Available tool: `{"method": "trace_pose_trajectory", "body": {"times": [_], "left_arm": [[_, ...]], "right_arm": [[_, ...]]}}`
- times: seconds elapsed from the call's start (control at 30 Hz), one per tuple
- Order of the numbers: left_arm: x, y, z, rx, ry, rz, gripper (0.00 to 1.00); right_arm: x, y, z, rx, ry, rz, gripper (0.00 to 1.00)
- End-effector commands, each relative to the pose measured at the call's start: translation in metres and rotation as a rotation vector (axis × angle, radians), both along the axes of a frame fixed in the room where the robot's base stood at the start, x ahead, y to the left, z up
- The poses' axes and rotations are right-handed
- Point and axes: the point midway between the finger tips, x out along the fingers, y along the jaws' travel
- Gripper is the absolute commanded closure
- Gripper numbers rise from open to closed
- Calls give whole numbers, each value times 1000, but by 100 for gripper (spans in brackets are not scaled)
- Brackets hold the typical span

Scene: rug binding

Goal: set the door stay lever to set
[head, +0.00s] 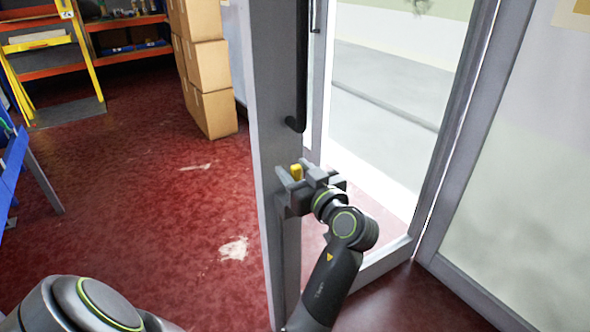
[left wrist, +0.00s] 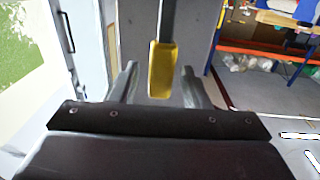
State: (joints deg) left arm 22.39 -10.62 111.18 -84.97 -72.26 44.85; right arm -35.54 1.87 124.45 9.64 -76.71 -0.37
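The door stay lever shows as a yellow grip (head: 296,171) low on the grey door frame (head: 270,100) in the head view. In the left wrist view the yellow lever (left wrist: 162,70) hangs from a dark bar against the grey door. My left gripper (head: 293,178) is at the lever, with its fingers pointing at the door. In the left wrist view the lever lies between the two spread fingers (left wrist: 159,82), with a gap visible on each side. The left gripper is open. My right gripper is not in view.
The glass door stands open, with a black pull handle (head: 300,70) above the lever. Stacked cardboard boxes (head: 208,75) stand behind it. A yellow ladder (head: 50,60) and orange shelves (head: 130,50) are at the back left. The red floor (head: 150,200) left of the door is mostly clear.

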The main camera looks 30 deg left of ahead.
Motion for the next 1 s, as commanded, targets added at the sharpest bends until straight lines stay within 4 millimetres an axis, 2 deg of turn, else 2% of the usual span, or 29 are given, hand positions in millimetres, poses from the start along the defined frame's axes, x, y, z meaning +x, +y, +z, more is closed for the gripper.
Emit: {"method": "trace_pose_trajectory", "body": {"times": [0.03,0.3,0.33,1.0], "left_arm": [[0,0,0,0,0,0,63],[0,0,0,0,0,0,99],[0,0,0,0,0,0,100],[1,1,-1,23,-11,-1,100]], "right_arm": [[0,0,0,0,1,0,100],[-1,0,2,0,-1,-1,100],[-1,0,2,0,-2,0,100],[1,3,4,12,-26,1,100]]}}
